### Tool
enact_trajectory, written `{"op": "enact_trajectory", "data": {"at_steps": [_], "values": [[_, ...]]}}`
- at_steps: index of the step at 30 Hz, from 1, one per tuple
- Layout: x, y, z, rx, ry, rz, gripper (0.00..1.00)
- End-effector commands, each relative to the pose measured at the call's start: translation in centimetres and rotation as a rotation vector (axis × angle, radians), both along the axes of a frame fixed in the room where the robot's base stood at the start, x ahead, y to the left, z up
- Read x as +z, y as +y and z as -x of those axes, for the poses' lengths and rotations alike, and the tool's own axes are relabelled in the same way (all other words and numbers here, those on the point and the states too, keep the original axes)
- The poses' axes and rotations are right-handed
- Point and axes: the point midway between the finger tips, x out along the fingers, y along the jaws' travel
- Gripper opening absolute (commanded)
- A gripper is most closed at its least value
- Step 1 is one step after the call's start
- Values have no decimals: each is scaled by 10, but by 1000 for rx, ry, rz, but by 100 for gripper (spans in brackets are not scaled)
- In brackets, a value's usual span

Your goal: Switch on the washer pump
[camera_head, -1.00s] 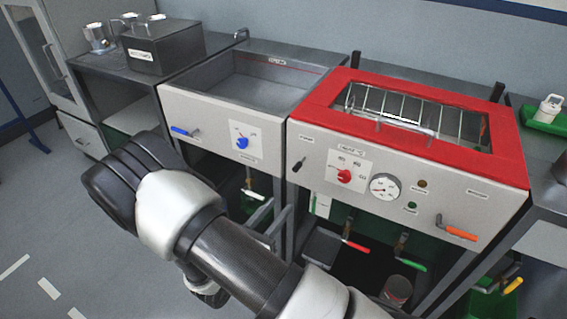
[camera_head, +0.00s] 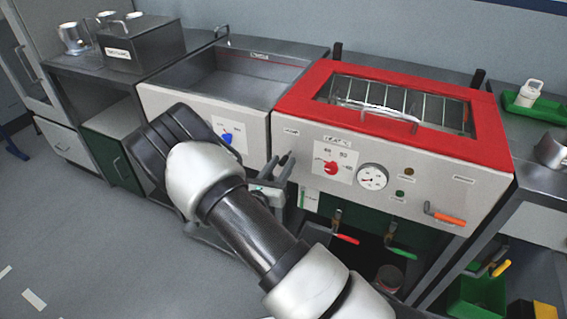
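The red-framed heated unit (camera_head: 455,142) stands right of centre, with a wire rack inside; I take it for the washer. Its front panel carries a small black toggle switch (camera_head: 286,157) at the left, under a label too small to read. A red dial (camera_head: 331,168), a round gauge (camera_head: 372,177) and an orange-handled lever (camera_head: 446,218) are further right. My gripper (camera_head: 278,166) is close to the toggle, its grey body just below and left of it. The fingers overlap the toggle area in the picture, so contact and finger opening are unclear.
A grey sink unit (camera_head: 188,108) with a blue dial (camera_head: 227,138) adjoins on the left, partly behind my arm. Red (camera_head: 346,239) and green (camera_head: 403,253) valve handles stick out below the panel. A green tray (camera_head: 545,108) is at the right.

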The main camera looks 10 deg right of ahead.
Motion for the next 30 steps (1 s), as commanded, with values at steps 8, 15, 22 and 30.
{"op": "enact_trajectory", "data": {"at_steps": [8, 15, 22, 30], "values": [[0, -10, -14, 0, 1, -1, 34], [0, -10, -14, 1, 1, -1, 31], [0, -10, -14, 0, 0, -1, 0], [7, -10, -15, -1, 25, -20, 0]]}}
